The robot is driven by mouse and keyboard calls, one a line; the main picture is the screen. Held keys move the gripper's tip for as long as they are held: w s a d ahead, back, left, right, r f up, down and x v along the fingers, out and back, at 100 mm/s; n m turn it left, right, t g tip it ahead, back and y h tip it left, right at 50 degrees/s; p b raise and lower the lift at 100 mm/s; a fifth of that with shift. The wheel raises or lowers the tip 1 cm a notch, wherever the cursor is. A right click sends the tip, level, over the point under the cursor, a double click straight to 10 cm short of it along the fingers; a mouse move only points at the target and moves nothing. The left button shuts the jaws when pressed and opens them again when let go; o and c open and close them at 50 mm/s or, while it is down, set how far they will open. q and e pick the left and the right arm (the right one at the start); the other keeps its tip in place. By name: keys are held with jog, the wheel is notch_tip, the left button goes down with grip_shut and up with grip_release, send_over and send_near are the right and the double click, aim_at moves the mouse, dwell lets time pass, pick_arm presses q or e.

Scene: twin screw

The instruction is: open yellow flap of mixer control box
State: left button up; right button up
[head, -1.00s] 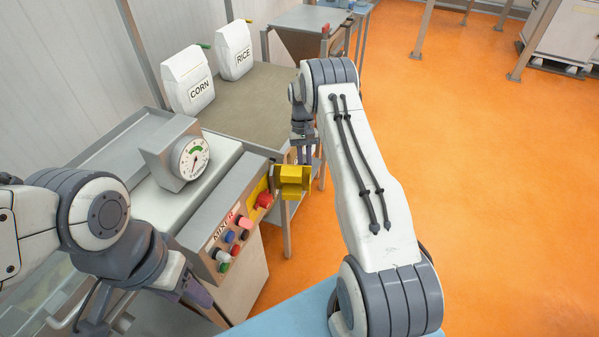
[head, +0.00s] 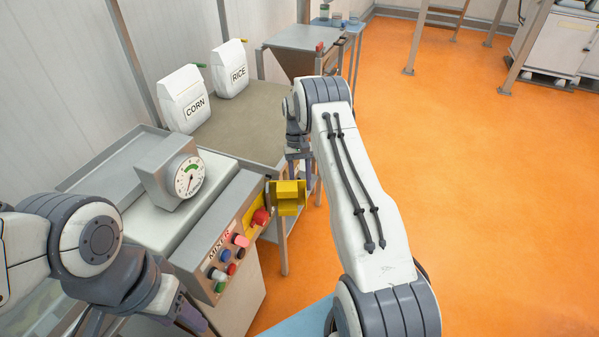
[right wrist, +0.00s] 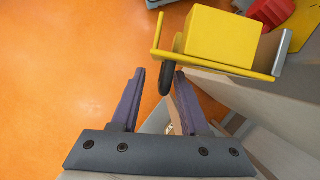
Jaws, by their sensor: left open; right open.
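The mixer control box (head: 217,225) is a grey sloping panel with coloured buttons. Its yellow flap (head: 289,198) stands out past the box's far right end, swung away from the red button (head: 261,217), which is uncovered. In the right wrist view the yellow flap (right wrist: 222,38) is at upper right, with a dark rounded piece below its plate.
A dial gauge (head: 188,177) stands on the mixer left of the box. The CORN bag (head: 185,100) and RICE bag (head: 230,70) stand on a table behind. Open orange floor (head: 460,170) lies to the right.

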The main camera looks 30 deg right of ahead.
pick_arm(q)
jog(key=shift+f+b, duration=0.45)
jog(key=shift+f, duration=0.1)
pick_arm(e)
jog(key=v, duration=0.9)
jog(key=shift+r, duration=0.35)
